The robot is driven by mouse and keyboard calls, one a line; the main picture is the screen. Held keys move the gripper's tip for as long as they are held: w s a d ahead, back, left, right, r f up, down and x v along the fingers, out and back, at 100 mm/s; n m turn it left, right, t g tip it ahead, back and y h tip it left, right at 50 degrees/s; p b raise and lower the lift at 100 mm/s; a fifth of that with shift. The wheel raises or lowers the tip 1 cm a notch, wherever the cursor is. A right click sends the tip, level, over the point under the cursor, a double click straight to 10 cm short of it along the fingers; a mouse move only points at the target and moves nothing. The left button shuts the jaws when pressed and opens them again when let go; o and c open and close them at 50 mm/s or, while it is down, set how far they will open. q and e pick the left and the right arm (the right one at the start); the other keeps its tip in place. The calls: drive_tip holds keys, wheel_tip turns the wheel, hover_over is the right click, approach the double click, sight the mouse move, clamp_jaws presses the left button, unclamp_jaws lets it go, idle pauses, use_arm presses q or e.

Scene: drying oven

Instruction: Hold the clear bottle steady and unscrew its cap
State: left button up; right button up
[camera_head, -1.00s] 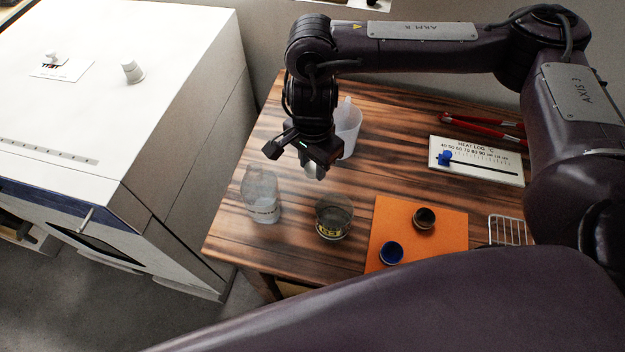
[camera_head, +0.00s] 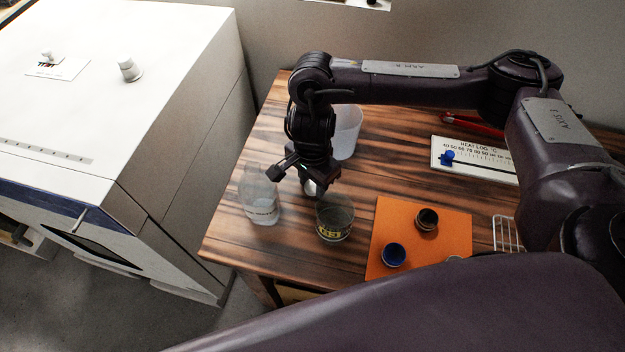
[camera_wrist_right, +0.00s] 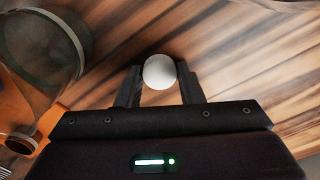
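The clear bottle (camera_head: 259,203) stands upright near the table's left edge, with a pale label band. I see no cap on its top, though the top is faint. My right gripper (camera_head: 309,180) is above the table, right of the bottle and apart from it. In the right wrist view a white round cap-like piece (camera_wrist_right: 159,72) sits between the fingertips (camera_wrist_right: 160,88), which appear to touch it on both sides. Its lower part also shows under the gripper in the head view (camera_head: 311,188). My left gripper is not in view.
A clear jar with a yellow label (camera_head: 335,218) stands close to the right gripper. An orange mat (camera_head: 385,222) holds a blue cap (camera_head: 393,254) and a dark cap (camera_head: 427,218). A white cup (camera_head: 347,130) stands behind. A white oven (camera_head: 150,100) is left of the table.

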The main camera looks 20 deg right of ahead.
sight(312, 185)
drive_tip(key=o, duration=0.3)
drive_tip(key=shift+o, duration=0.2)
drive_tip(key=shift+r, duration=0.15)
wheel_tip(312, 185, up, 12)
drive_tip(key=p, duration=0.2)
